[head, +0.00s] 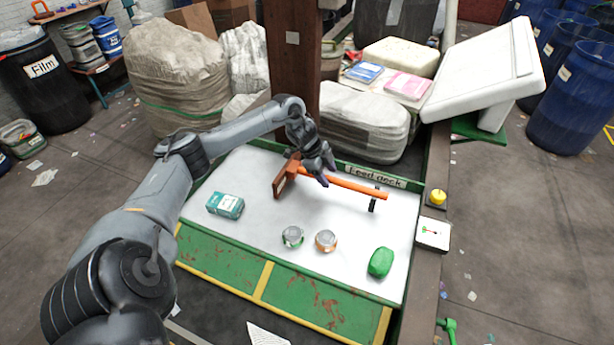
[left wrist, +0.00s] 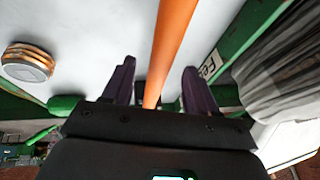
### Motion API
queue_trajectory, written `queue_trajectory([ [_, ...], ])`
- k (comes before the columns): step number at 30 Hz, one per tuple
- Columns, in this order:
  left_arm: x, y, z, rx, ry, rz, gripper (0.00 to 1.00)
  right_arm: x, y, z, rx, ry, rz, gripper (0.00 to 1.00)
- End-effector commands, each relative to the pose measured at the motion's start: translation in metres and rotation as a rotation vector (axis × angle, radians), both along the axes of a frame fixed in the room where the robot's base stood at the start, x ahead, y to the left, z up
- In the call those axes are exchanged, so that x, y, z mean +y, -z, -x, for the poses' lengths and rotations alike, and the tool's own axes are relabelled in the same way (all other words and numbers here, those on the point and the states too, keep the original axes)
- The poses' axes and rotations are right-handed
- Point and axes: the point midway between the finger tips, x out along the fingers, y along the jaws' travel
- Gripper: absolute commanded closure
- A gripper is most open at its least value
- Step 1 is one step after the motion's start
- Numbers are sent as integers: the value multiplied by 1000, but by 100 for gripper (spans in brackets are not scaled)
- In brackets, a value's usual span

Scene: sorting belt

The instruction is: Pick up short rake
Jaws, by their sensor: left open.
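The short rake has an orange handle (head: 345,184) and a rust-brown head (head: 284,178). It lies across the back of the white feed deck (head: 240,245), with the handle's right end by a small black holder (head: 374,201). My left gripper (head: 325,178) is over the handle near the head, its fingers open. In the left wrist view the handle (left wrist: 172,45) runs between the two dark purple fingers (left wrist: 155,88), with gaps on both sides. I cannot tell how far the fingertips reach down beside it. My right gripper is not in view.
On the deck are a teal box (head: 226,205), two round tins (head: 292,237) (head: 326,241) and a green lump (head: 381,262). A brown post (head: 292,70) stands behind the deck. A yellow button (head: 438,197) is at the right edge.

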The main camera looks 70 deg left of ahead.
Motion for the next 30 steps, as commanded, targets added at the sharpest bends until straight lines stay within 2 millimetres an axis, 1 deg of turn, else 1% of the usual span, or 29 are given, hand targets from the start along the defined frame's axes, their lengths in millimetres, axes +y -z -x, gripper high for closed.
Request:
queue_trajectory([
  [5, -2, 8, -4, -1, 2, 0, 42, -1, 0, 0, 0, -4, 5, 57],
  [12, -10, 33, -16, -1, 2, 2, 42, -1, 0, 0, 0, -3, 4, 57],
  [16, -11, 46, -21, 0, 0, 0, 42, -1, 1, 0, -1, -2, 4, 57],
  [19, -12, 50, -23, -1, 1, -1, 42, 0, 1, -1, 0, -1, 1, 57],
  [26, -12, 51, -23, 0, 1, -2, 42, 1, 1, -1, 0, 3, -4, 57],
  [29, -12, 51, -23, 0, 1, -2, 56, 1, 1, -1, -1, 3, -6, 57],
  [30, -12, 51, -23, 0, 1, -2, 62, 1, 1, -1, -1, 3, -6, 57],
])
